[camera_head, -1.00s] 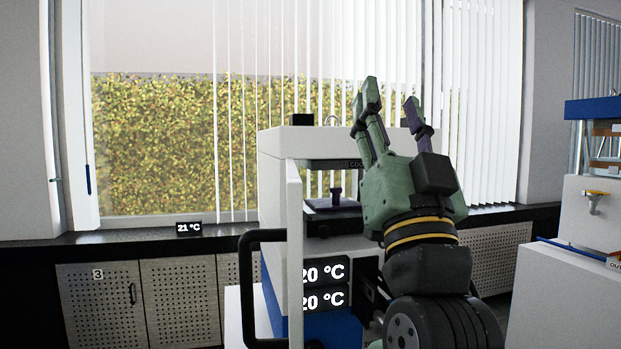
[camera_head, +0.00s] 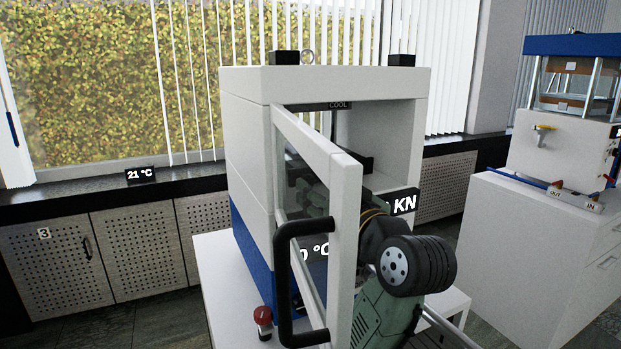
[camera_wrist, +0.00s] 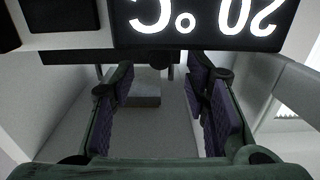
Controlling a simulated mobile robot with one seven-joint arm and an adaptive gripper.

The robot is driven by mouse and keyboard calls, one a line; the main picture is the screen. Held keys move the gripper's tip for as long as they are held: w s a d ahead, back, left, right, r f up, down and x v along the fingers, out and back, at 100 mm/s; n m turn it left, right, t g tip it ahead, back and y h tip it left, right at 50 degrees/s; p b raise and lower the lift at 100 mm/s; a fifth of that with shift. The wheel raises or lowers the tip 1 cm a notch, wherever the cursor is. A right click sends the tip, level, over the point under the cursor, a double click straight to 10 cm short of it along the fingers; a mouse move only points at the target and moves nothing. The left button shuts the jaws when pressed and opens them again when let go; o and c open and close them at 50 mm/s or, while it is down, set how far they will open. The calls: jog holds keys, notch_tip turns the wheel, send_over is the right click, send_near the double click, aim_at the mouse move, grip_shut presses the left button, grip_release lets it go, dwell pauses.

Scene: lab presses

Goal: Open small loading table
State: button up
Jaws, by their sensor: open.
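The white and blue press (camera_head: 245,165) stands on a white bench with its glazed door (camera_head: 345,215) swung open toward me. My gripper (camera_head: 314,190) is inside the press opening, seen partly through the door glass. In the wrist view my gripper (camera_wrist: 160,82) is open, its two purple-padded fingers wide apart with nothing held between them. A grey block (camera_wrist: 143,98) shows beyond the fingers on a pale surface. I cannot tell whether it belongs to the small loading table, which I cannot pick out in the head view behind the door and my arm.
The black door handle (camera_head: 285,285) juts toward me, and a red knob (camera_head: 263,316) is beside it. A temperature display (camera_wrist: 205,22) shows upside down close above my fingers. Another press (camera_head: 565,140) stands on a cabinet at right. Floor at lower left is free.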

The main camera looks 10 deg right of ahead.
jog(key=shift+w+a+p, duration=0.2)
jog(key=shift+w, duration=0.9)
jog(key=shift+w+a+p, duration=0.2)
jog(key=shift+w, duration=0.85)
jog(key=shift+c, duration=0.3)
grip_shut()
